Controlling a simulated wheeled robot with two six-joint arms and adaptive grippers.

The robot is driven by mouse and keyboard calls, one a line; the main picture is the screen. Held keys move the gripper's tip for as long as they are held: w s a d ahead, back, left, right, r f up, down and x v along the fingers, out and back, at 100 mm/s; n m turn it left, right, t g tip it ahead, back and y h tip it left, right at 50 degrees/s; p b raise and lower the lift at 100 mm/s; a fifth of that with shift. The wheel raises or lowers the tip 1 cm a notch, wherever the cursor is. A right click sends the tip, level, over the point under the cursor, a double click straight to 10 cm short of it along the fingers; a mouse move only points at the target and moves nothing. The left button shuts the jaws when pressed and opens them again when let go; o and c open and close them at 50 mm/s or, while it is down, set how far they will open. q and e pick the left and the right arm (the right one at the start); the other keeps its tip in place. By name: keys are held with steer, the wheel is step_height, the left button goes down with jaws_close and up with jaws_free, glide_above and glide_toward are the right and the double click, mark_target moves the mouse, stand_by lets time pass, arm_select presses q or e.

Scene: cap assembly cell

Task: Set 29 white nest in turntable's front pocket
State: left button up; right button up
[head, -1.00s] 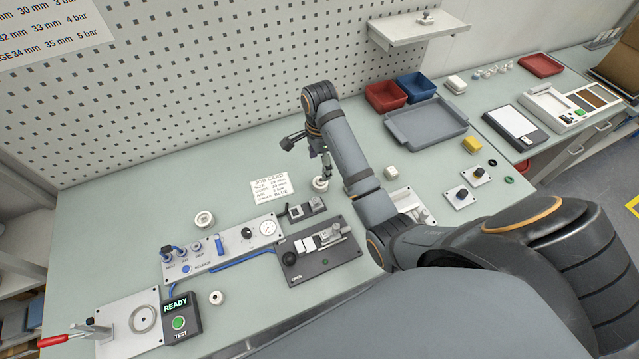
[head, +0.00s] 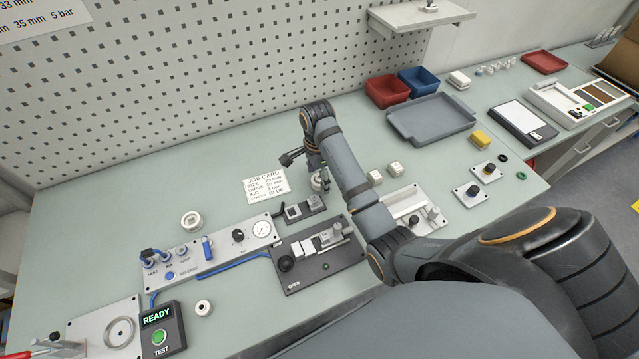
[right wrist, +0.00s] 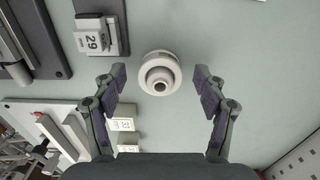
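A round white stepped part with a dark centre hole (right wrist: 160,76) stands on the bench; I see no number on it. My right gripper (right wrist: 160,84) is open, with a fingertip on each side of this part and a gap at both sides. In the head view the right gripper (head: 317,176) is at the same part, partly hiding it. A white block marked 29 (right wrist: 91,41) sits on a small dark base. A round white ring-like part (head: 192,221) lies left of the job card. I cannot tell which thing is the turntable. My left gripper is not in view.
A dark fixture (head: 318,262) and a grey gauge panel (head: 215,248) lie in front. Small white blocks (head: 395,168) and a light fixture plate (head: 413,207) are right of my forearm. A grey tray (head: 432,120) and red and blue bins (head: 387,91) stand behind.

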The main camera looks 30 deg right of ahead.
steer(key=c, duration=1.3)
steer(key=shift+s+d+r+p, duration=0.1)
steer(key=shift+r+p, duration=1.1)
steer(key=shift+r, duration=0.9)
arm_select(q)
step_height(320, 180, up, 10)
steer(key=p, duration=0.7)
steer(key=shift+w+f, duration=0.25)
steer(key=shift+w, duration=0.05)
arm_select(e)
steer(key=s+d+r, duration=0.2)
steer(key=s+r, duration=0.1)
steer(key=s, duration=0.1)
steer(key=s+d+r, duration=0.2)
steer(key=s, duration=0.2)
steer(key=s+d+r, duration=0.3)
steer(key=shift+s+r, duration=0.35)
steer(key=shift+s, duration=0.05)
